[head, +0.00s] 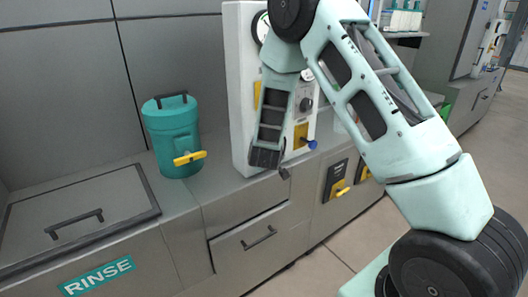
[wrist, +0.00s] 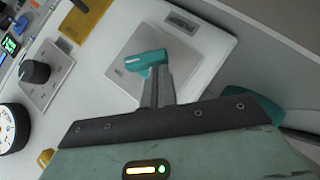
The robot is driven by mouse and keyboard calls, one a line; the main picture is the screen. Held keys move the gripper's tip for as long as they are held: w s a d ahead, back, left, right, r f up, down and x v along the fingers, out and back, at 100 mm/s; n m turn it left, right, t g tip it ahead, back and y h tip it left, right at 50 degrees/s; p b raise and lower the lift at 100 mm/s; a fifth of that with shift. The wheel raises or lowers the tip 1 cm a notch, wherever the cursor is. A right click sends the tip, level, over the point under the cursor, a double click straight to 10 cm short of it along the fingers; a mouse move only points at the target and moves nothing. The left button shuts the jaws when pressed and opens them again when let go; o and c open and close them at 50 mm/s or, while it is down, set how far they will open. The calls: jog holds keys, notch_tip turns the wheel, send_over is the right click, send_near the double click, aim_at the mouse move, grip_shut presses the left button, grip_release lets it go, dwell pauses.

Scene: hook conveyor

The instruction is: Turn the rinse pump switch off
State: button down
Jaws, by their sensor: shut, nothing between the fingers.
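A small teal lever (wrist: 147,62), which looks like the rinse pump switch, stands out from a white square plate (wrist: 190,75) on the white panel in the wrist view. My gripper (wrist: 157,82) is shut and empty. Its grey fingertips are right at the lever, overlapping it in the picture; I cannot tell whether they touch. The lever's marking is too small to read. In the head view my gripper (head: 284,173) is low in front of the white panel (head: 241,90), and my arm hides the lever.
A teal container (head: 172,130) with a yellow tap stands left of the panel. The RINSE counter (head: 95,276) has a lidded top. On the panel are a black knob (wrist: 36,72), a gauge (wrist: 12,128) and a yellow plate (wrist: 85,18). A blue-ended lever (head: 311,144) juts out.

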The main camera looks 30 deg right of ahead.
jog(key=shift+a+f+n+h, duration=0.15)
jog(key=shift+f+n+h, duration=0.2)
jog(key=shift+n+h, duration=0.2)
jog(key=f+n+t+h+b, duration=0.1)
jog(key=n+t+b, duration=0.2)
jog(key=n+b, duration=0.1)
jog(key=d+f+n+t+h+b, duration=0.1)
jog(key=f+n+t+h+b, duration=0.1)
jog(key=n+b, duration=0.3)
jog(key=d+f+n+t+h+b, duration=0.1)
jog(key=f+n+t+h+b, duration=0.1)
jog(key=n+t+b, duration=0.2)
jog(key=shift+d+n+t+h+b, duration=0.25)
jog(key=shift+t+b, duration=0.2)
jog(key=shift+t, duration=0.15)
jog(key=shift+r, duration=0.1)
dwell(0.5)
dwell(0.4)
